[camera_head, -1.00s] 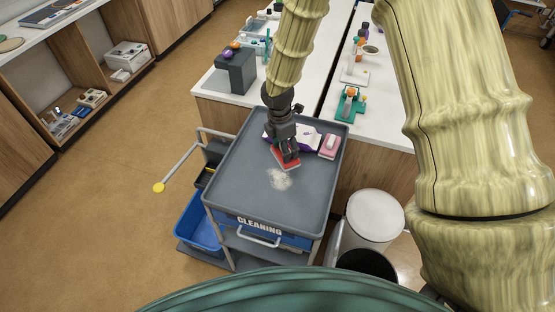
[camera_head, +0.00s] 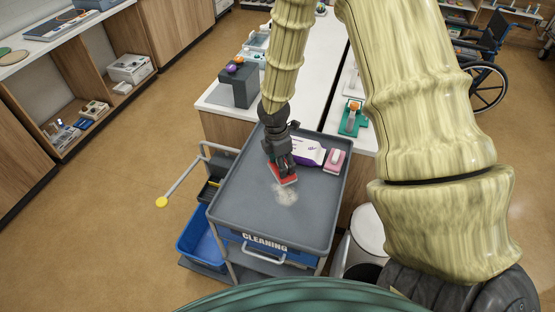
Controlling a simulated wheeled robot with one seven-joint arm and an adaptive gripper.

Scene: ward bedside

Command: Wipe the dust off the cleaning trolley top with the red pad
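The cleaning trolley top (camera_head: 240,200) is a grey tray with a raised rim, in the middle of the head view. A pale patch of dust (camera_head: 287,195) lies on it, right of centre. My gripper (camera_head: 283,171) points down over the tray and is shut on the red pad (camera_head: 285,178). The pad is at the far edge of the dust, close to the tray surface. I cannot tell whether it touches the tray. The pad's upper side is partly hidden by the fingers.
A white and purple packet (camera_head: 308,151) and a pink pad (camera_head: 335,160) lie at the tray's far right. A white round bin (camera_head: 368,228) stands right. Counters border the far side.

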